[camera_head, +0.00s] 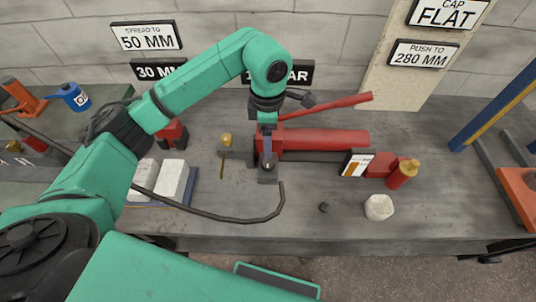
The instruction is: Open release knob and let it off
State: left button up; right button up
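A red hydraulic hand pump (325,140) lies on the grey bench, with a red lever (335,105) raised above its body. A dark metal block is at its left end. A small brass knob (226,139) shows on a dark fitting just left of that block; I cannot tell whether it is the release knob. My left arm reaches in from the left, and its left gripper (268,150) points down at the block end of the pump. The fingers are small and dark against the block, so their opening and any contact are unclear. My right gripper is out of view.
A black hose (225,218) curves along the bench front. A wall with signs stands behind.

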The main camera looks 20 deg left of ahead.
pick_arm(q)
send_over(268, 163)
jog(key=f, duration=0.5)
jog(key=shift+s+p, duration=0.2)
jog(key=shift+p, duration=0.15)
jog(key=f, duration=0.5)
jog(key=shift+w+p, duration=0.2)
jog(key=shift+p, duration=0.15)
jog(key=shift+f, duration=0.4)
grip_shut()
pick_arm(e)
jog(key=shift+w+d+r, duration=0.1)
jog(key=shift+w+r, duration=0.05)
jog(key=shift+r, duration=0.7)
